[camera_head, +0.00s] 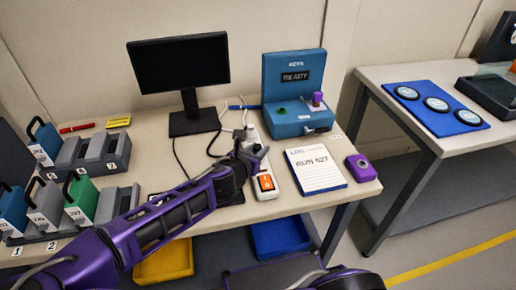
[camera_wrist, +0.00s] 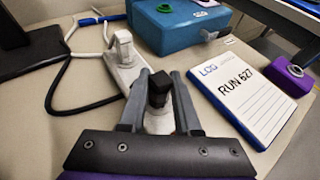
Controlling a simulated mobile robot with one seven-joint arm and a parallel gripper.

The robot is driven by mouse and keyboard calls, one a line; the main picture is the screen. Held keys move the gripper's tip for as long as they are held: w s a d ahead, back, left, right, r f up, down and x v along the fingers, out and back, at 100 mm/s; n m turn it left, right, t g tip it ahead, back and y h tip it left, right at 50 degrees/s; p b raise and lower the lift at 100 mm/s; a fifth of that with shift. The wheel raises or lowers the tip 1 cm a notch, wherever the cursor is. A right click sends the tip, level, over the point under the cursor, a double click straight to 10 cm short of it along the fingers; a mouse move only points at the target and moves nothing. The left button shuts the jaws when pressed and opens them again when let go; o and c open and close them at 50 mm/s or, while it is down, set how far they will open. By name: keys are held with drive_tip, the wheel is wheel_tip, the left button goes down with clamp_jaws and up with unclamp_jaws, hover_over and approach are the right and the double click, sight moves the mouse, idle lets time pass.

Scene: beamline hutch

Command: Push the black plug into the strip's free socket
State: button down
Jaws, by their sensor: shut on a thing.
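My gripper (camera_wrist: 160,82) is shut on the black plug (camera_wrist: 158,88), which sits between its two fingertips in the wrist view. The white power strip (camera_wrist: 124,68) runs beneath the gripper, with a white plug (camera_wrist: 122,46) standing in its far part. In the head view my gripper (camera_head: 250,154) is over the middle of the strip (camera_head: 266,194), whose near end carries an orange switch (camera_head: 266,182). The free socket is hidden by my gripper and the plug. I cannot tell whether the plug touches the strip or is in the socket.
A blue key box (camera_head: 292,100) stands behind the strip. A "RUN 627" notepad (camera_head: 316,170) and a purple button box (camera_head: 361,167) lie to the right. A monitor (camera_head: 180,64) stands at the left. A black cable (camera_wrist: 78,112) loops left of the strip.

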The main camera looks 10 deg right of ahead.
drive_tip(key=c, duration=0.5)
unclamp_jaws()
drive_tip(key=shift+c, duration=0.2)
